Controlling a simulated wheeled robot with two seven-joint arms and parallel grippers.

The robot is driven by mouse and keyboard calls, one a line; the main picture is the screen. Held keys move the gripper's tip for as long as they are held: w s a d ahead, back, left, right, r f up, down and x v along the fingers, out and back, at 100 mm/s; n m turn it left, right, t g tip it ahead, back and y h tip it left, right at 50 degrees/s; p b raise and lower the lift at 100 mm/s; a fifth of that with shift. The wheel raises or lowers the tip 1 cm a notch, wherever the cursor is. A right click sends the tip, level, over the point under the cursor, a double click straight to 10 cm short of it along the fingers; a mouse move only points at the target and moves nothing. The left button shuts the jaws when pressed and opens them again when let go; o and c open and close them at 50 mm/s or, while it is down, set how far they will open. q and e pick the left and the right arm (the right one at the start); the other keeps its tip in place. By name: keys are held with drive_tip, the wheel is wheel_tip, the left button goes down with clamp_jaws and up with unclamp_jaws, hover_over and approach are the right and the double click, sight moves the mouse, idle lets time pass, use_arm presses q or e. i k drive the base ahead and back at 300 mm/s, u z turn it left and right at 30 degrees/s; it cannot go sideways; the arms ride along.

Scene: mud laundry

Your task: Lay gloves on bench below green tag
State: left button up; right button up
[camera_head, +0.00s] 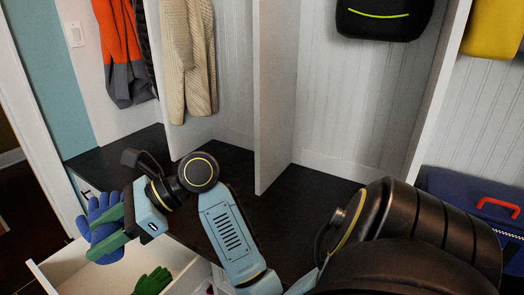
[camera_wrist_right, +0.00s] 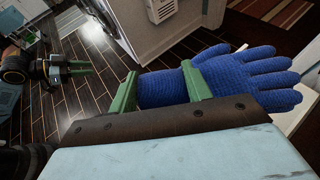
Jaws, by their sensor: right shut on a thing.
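My right gripper (camera_head: 104,232) is at the lower left of the head view, shut on a blue knitted glove (camera_head: 98,206). In the right wrist view the glove (camera_wrist_right: 245,74) lies across between the two green fingers (camera_wrist_right: 162,88), its own fingers pointing right. The gripper is above an open white drawer (camera_head: 60,284), in front of the dark bench (camera_head: 280,225). A green glove (camera_head: 153,281) lies in the drawer. My left gripper (camera_wrist_right: 72,68) shows small at the left of the wrist view; its opening is unclear. No green tag is visible.
White dividers (camera_head: 273,100) split the bench into bays. An orange and grey garment (camera_head: 120,50), a beige knit (camera_head: 188,60) and a black bag (camera_head: 383,18) hang above it. A blue case with a red handle (camera_head: 465,210) stands at right. Bare bench shows between the dividers.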

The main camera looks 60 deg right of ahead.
sight(273, 242)
drive_tip(key=k, duration=0.65)
drive_tip(key=z, duration=0.7)
drive_tip(key=i, duration=0.8)
drive_tip(key=z, duration=0.65)
